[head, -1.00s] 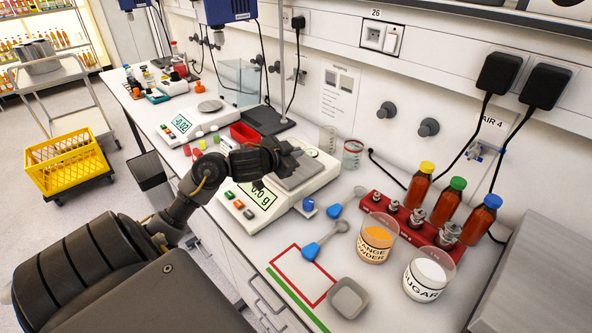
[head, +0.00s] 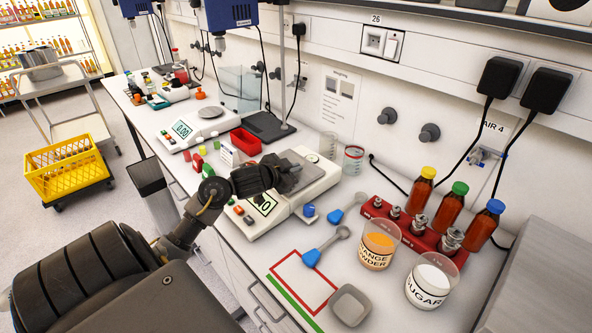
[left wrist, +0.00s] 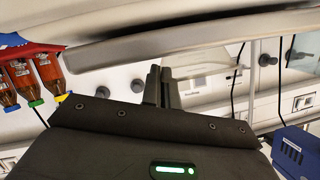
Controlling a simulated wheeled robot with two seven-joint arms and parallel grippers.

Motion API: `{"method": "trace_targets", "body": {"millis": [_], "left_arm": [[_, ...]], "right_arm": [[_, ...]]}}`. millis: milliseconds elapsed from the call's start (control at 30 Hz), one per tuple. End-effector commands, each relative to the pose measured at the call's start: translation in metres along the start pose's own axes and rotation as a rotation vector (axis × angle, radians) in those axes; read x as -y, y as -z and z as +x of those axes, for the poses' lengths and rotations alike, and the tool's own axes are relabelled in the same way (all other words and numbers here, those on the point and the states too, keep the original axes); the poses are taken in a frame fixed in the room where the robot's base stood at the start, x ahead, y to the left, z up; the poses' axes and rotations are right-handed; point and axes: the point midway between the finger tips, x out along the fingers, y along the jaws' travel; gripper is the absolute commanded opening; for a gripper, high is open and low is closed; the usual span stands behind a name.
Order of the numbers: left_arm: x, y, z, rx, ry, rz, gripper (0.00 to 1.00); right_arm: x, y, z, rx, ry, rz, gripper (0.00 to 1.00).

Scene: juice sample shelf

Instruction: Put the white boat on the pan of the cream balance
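The cream balance (head: 262,228) stands at the middle of the bench, with a flat grey pan (head: 312,162) on top. My left gripper (head: 294,172) reaches over this pan. In the left wrist view, which is upside down, its fingers (left wrist: 164,78) are close together at one end of a pale, flared shape, the white boat (left wrist: 208,60). The boat is at the pan's edge-on slab (left wrist: 200,36); I cannot tell whether it touches. My right gripper is in neither view.
A second balance (head: 186,132) stands farther left, near a red tray (head: 245,141). To the right are a red rack (head: 410,228) with bottles, an orange powder beaker (head: 379,247) and a sugar beaker (head: 430,283). A grey dish (head: 349,306) and blue-handled scoops (head: 312,257) lie in front.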

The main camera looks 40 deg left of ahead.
Motion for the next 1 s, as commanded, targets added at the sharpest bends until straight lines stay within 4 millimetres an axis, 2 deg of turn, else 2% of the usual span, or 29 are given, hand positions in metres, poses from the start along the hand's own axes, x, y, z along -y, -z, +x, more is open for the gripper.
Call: {"method": "trace_targets", "body": {"millis": [33, 167, 467, 567, 667, 1000], "left_arm": [[-0.001, -0.001, 0.000, 0.001, 0.000, 0.000, 0.06], [-0.001, -0.001, 0.000, 0.001, -0.001, -0.001, 0.23], [0.000, 0.001, -0.001, 0.000, 0.000, 0.000, 0.23], [0.001, 0.001, -0.007, 0.002, 0.000, 0.000, 0.23], [0.001, 0.001, -0.022, 0.002, 0.000, 0.002, 0.23], [0.000, 0.002, -0.093, 0.003, -0.002, 0.004, 0.23]], "right_arm": [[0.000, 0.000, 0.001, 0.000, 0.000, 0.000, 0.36], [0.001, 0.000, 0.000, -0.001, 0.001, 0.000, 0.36], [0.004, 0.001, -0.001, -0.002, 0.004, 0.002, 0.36], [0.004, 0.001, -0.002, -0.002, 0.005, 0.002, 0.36], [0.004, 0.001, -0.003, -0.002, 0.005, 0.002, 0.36], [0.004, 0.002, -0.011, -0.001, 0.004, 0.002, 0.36]]}}
